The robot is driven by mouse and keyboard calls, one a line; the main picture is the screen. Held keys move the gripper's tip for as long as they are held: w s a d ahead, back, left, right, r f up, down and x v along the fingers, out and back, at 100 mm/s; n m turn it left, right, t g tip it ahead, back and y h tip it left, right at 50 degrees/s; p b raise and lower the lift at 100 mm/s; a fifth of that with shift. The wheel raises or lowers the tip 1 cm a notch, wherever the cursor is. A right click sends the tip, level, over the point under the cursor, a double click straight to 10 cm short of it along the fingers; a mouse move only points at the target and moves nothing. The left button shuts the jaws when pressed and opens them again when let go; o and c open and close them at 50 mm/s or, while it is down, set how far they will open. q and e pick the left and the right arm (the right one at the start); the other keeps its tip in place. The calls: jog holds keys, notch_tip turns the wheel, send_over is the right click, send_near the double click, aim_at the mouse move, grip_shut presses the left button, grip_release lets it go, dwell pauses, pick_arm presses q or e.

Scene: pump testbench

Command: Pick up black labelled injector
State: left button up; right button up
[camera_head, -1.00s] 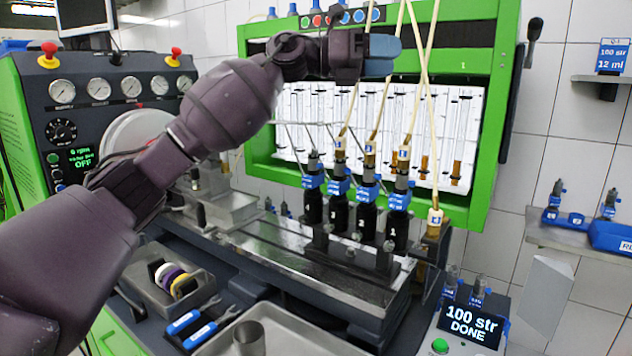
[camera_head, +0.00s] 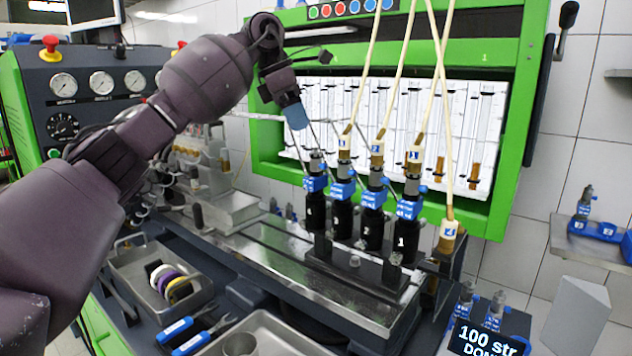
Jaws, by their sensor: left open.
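Several black injectors with blue labelled collars stand upright in a row in a clamp block on the bench. The leftmost black injector (camera_head: 316,208) has no hose on its top. The three others, the second (camera_head: 342,218), the third (camera_head: 373,228) and the rightmost marked 1 (camera_head: 406,233), have cream hoses with numbered tags over them. My left gripper (camera_head: 295,113) is above the leftmost injector, pointing down and slightly right, with a light blue fingertip showing. It is open and apart from the injector. My right gripper is out of view.
A hose end tagged 4 (camera_head: 448,236) sits in a holder right of the row. Behind are glass tubes (camera_head: 470,140) in a green frame (camera_head: 515,130). In front are a tray of coloured rings (camera_head: 120,262), blue-handled pliers (camera_head: 190,340) and a display (camera_head: 485,342).

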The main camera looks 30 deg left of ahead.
aim_at(312, 153)
pick_arm(q)
jog(key=b+x, duration=0.1)
jog(key=x, duration=0.9)
jog(key=shift+w, duration=0.15)
jog(key=shift+r, duration=0.1)
grip_shut()
